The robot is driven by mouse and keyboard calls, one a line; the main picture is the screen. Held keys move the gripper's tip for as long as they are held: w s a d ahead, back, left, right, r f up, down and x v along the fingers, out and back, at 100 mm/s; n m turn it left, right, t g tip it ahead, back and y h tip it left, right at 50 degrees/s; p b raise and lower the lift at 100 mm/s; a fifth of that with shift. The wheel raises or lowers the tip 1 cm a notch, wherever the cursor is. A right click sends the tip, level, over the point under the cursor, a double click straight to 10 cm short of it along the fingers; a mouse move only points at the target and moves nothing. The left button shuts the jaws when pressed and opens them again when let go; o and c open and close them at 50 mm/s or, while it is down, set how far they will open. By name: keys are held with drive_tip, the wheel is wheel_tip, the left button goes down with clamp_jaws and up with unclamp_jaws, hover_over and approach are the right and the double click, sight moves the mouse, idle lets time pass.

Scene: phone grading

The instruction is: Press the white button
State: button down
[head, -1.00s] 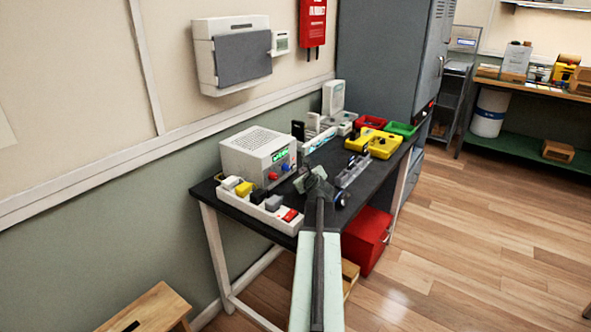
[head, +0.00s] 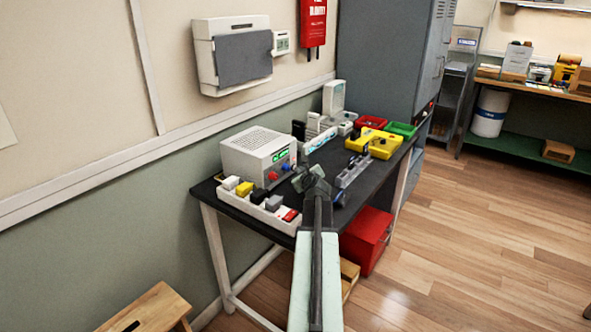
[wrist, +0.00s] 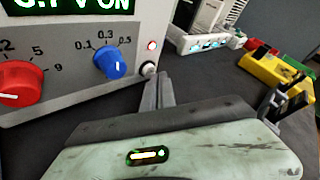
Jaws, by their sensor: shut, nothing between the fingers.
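The white button (wrist: 148,69) is a small round knob at the lower right corner of the front of a light grey power supply (wrist: 70,95). A red lit lamp (wrist: 152,46) sits just above it. The green display reads ON. In the wrist view my gripper (wrist: 160,77) is shut and empty, its tips just right of the button and close to it. I cannot tell whether they touch it. In the head view my gripper (head: 303,170) is in front of the power supply (head: 258,152), and the button is too small to make out.
A blue knob (wrist: 110,62) and a red knob (wrist: 15,82) are left of the button. A multi-socket strip (head: 258,207) lies along the table's near left edge. A yellow tray (head: 375,143), red bin (head: 370,122) and green bin (head: 401,129) stand further back on the dark table.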

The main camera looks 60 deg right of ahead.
drive_tip(key=shift+w, duration=0.4)
idle(0.3)
drive_tip(key=shift+s, duration=0.9)
drive_tip(key=shift+s, duration=2.45)
